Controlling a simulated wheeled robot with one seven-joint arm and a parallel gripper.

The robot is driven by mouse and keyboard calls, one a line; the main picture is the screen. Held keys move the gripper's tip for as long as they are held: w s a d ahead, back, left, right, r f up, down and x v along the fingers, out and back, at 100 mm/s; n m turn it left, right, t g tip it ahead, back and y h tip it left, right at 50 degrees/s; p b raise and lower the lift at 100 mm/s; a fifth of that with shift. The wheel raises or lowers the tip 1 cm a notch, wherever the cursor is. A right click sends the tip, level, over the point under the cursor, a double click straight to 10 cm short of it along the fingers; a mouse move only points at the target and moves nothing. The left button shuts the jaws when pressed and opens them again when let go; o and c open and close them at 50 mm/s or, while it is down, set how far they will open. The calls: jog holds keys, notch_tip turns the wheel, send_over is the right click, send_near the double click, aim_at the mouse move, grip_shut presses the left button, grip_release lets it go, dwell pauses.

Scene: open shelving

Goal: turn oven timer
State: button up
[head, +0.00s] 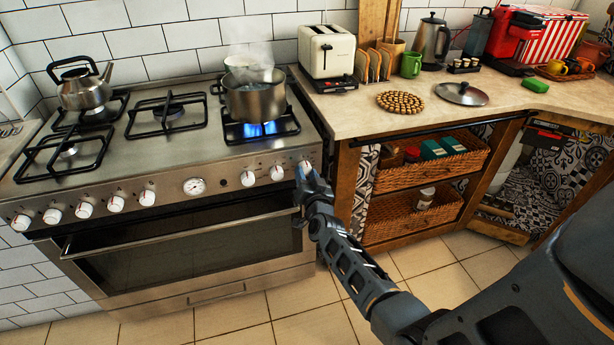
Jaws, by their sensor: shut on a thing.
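The oven (170,245) stands at the left with a row of white knobs along its steel front panel. A round white-faced dial (194,186) sits in the middle of that row. My gripper (305,172) is at the right end of the panel, shut on the rightmost white knob (304,164). The fingers hide most of that knob, so its turn angle cannot be told. Two other white knobs, the left one (248,178) and the right one (277,173), sit just left of my gripper.
A steaming pot (254,101) stands over a lit blue flame on the right front burner. A kettle (84,88) stands at the back left. The oven door handle (180,232) juts out below the knobs. The counter and basket shelves (418,165) are at the right. The tiled floor in front is clear.

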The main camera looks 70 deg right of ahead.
jog(key=shift+m, duration=1)
jog(key=o, duration=1.1)
jog(key=shift+c, duration=0.2)
jog(key=shift+a, duration=0.1)
jog(key=p+v, duration=0.2)
jog(key=v, duration=0.5)
jog(key=shift+s+a, duration=0.2)
jog(key=shift+s, duration=0.05)
jog(key=shift+a, duration=0.1)
